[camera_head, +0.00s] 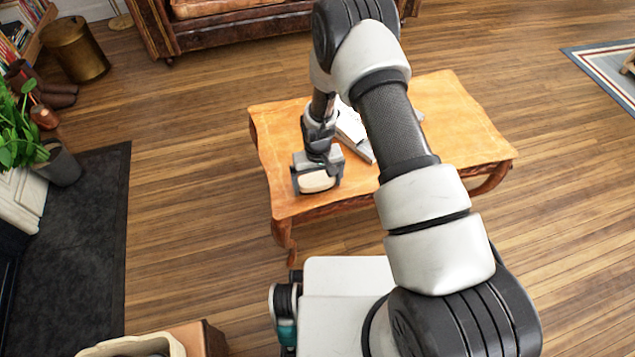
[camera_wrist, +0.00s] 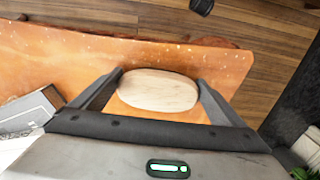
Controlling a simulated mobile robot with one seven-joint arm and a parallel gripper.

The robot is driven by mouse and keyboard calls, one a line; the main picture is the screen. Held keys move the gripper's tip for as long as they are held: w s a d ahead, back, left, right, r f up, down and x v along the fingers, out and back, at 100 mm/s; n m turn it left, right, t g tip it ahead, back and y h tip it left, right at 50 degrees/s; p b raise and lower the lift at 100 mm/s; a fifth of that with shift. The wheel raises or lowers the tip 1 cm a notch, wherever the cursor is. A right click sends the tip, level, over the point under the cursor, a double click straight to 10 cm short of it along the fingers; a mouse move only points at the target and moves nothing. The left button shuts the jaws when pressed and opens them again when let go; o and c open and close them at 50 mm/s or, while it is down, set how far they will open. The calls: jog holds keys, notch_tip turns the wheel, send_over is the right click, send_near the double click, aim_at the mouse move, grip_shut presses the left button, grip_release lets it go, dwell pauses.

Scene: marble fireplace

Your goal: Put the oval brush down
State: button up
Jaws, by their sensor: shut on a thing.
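The oval brush (camera_head: 316,181) is a pale wooden oval block. My gripper (camera_head: 317,183) is shut on it, over the near left part of the wooden table (camera_head: 450,110). In the wrist view the brush (camera_wrist: 158,90) sits lengthwise between the two dark fingers of the gripper (camera_wrist: 160,92), one at each end. The orange-brown table top (camera_wrist: 60,60) shows behind it. Its underside is hidden, and I cannot tell whether it touches the table.
A white and grey book-like object (camera_head: 354,135) lies on the table beside my gripper, partly hidden by my arm; it also shows in the wrist view (camera_wrist: 32,110). The table's left front corner is bare. A brown leather sofa (camera_head: 230,25) stands behind.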

jog(key=o, duration=0.7)
jog(key=shift+f, duration=0.15)
notch_tip(320, 180, up, 13)
jog(key=p, duration=0.3)
notch_tip(320, 180, up, 12)
jog(key=t, duration=0.1)
send_over(318, 182)
jog(key=w+d, duration=0.1)
jog(key=d, duration=0.1)
jog(key=s+d+r+m+t, duration=0.1)
jog(key=s+d+r, duration=0.15)
jog(key=r, duration=0.55)
jog(key=s+d+r+t, duration=0.1)
jog(key=d+r, duration=0.2)
jog(key=r, duration=0.4)
jog(key=s+d+r+t, duration=0.1)
jog(key=s+d+r, duration=0.1)
jog(key=s+r, duration=0.2)
jog(key=s+d+r+m, duration=0.1)
jog(key=s+d+r, duration=0.1)
jog(key=s+r, duration=0.3)
jog(key=s+d+r+m+t, duration=0.1)
jog(key=s+r, duration=0.4)
jog(key=s, duration=0.5)
jog(key=shift+s+d+t, duration=0.25)
jog(key=shift+d+t, duration=0.05)
jog(key=shift+d, duration=0.4)
